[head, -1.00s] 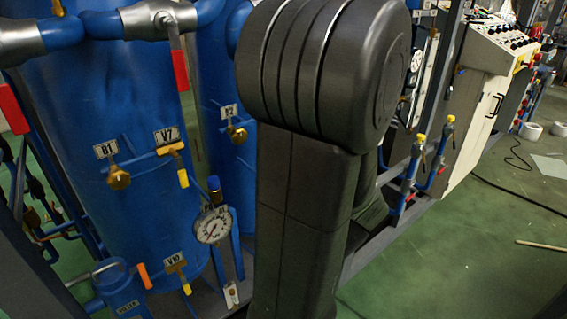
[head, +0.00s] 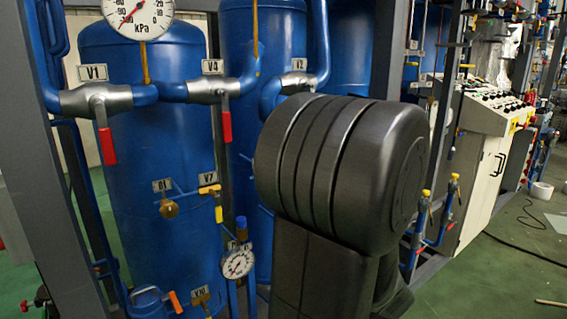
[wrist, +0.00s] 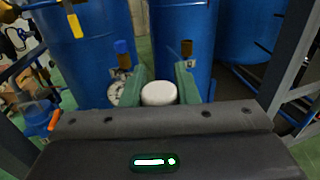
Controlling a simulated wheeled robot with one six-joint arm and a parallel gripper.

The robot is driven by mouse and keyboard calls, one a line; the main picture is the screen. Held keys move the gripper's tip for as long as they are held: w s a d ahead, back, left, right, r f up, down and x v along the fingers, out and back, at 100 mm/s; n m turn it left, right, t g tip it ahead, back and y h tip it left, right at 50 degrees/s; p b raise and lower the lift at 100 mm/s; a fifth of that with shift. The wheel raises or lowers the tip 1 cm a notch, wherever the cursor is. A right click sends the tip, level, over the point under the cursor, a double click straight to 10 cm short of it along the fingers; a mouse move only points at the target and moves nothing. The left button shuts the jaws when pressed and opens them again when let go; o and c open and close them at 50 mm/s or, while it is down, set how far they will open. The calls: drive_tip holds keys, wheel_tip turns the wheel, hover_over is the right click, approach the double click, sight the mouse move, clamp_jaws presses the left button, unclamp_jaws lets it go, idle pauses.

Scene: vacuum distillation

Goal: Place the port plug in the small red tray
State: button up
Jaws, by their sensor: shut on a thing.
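My gripper (wrist: 160,76) shows in the wrist view with its two green fingers on either side of a white, rounded piece, which I take to be the port plug (wrist: 159,94). The fingers are shut on it, and only its pale top and near side show. The plug is in front of the blue tanks, clear of them as far as I can tell. In the head view my black arm hides the gripper and the plug. The small red tray is not seen in either view.
Blue tanks (head: 150,130) with pipes, red-handled valves and a pressure gauge (head: 238,263) stand close ahead in a grey frame (head: 65,180). A pale control cabinet (head: 482,165) stands at right. Green floor (head: 470,285) is open at the lower right, with a dark cable on it.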

drive_tip(key=w+a+f+p, duration=0.2)
drive_tip(key=w+a+f, duration=0.1)
drive_tip(key=w, duration=0.5)
drive_tip(key=w+a+f+h+p, duration=0.1)
drive_tip(key=w+a+f+p, duration=0.2)
drive_tip(key=w+f, duration=0.2)
drive_tip(key=shift+w+f+m, duration=0.4)
drive_tip(key=shift+w, duration=1.15)
